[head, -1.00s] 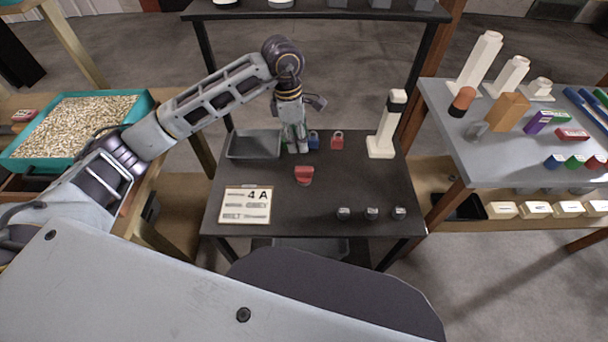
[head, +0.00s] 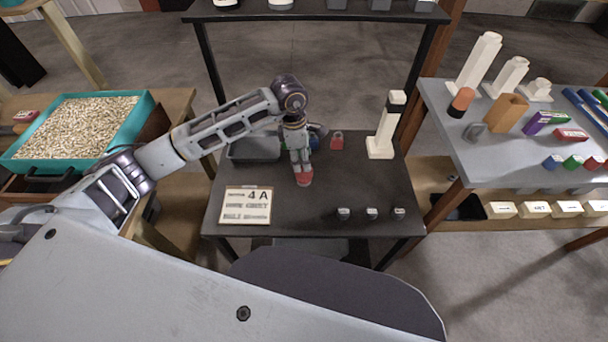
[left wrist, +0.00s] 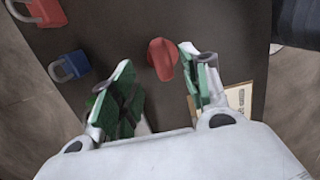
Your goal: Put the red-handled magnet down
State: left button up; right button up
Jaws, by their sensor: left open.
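The red-handled magnet (head: 305,181) stands on the dark table, near its middle. In the left wrist view its red handle (left wrist: 161,58) shows between the two green-padded fingertips, with a gap on each side. My left gripper (head: 301,168) points down over it, open, and partly hides it in the head view. The open fingers also show in the left wrist view (left wrist: 158,66). I cannot tell how far the fingertips are above the tabletop. My right gripper is not in view.
A grey tray (head: 252,150), a blue padlock (left wrist: 68,66) and a red padlock (head: 337,141) lie behind the gripper. A white post (head: 384,130) stands at right. A sign card (head: 245,205) and several small dark pieces (head: 371,214) lie in front. Tabletop between them is clear.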

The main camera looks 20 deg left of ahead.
aim_at(304, 175)
pick_arm(q)
jog(key=shift+f, duration=0.2)
jog(key=shift+f, duration=0.1)
jog(key=shift+s+d+f+p, duration=0.1)
jog(key=shift+d+f+p, duration=0.1)
jog(key=shift+f, duration=0.45)
jog(key=shift+d+f+p, duration=0.1)
jog(key=shift+f+p, duration=0.1)
jog(key=shift+f, duration=1.6)
grip_shut()
